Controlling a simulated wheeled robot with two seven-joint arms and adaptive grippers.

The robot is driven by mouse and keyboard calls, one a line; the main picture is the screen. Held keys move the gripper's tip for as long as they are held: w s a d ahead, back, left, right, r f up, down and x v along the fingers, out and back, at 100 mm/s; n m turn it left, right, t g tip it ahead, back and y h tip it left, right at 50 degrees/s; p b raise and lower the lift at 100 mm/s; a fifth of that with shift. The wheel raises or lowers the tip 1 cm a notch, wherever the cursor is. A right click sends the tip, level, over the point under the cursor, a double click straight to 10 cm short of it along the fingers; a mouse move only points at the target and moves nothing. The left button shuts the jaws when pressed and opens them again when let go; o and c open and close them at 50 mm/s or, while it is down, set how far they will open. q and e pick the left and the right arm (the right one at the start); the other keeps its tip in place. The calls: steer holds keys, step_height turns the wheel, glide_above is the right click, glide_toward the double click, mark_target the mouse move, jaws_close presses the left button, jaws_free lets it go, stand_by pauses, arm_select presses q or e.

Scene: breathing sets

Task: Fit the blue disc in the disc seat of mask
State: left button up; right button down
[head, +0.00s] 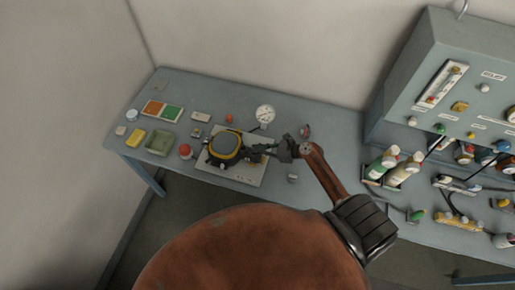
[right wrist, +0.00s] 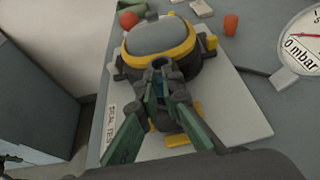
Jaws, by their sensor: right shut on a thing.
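The mask (head: 227,146) is black with a yellow rim and a grey visor, and lies on a pale plate. It also shows in the right wrist view (right wrist: 160,38), with its near end toward me. My right gripper (head: 260,149) reaches in from the right to the mask's near right side. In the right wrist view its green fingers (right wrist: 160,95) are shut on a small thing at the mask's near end. My left gripper is not in view.
The pale plate (head: 246,175) lies on the grey bench. A round gauge (head: 265,113) stands behind the gripper, and a red knob (head: 185,151) sits left of the mask. Trays and small parts lie farther left; bottles (head: 381,164) stand on the right.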

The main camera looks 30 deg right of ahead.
steer(key=shift+r, duration=0.1)
stand_by(0.6)
steer(key=shift+p, duration=0.5)
steer(key=shift+p, duration=0.8)
stand_by(0.7)
steer(key=shift+f+b, duration=0.6)
steer(key=shift+f, duration=0.5)
steer(key=c, duration=2)
jaws_free()
steer(key=shift+s, duration=0.1)
steer(key=v, duration=1.2)
